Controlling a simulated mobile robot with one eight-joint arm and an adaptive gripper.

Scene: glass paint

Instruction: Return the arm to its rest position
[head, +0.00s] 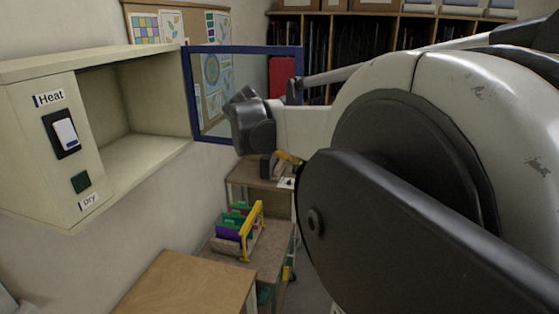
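My arm fills the right side of the head view, with white and black links close to the camera. Its far end is a dark wrist part in front of the open glass door (216,70) of the cabinet. My gripper (267,166) seems to be the small dark shape below that wrist; its fingers are too small and hidden to tell open from shut. I see nothing clearly held. The arm's base and much of its middle are cut off or hidden.
The cream cabinet (40,190) on the left wall is open and looks empty, with a Heat switch (66,134). Its blue-framed door swings out beside my wrist. Below are a wooden table (185,285) and a cart (268,262) with a yellow-handled rack (247,238). Shelves (345,60) stand behind.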

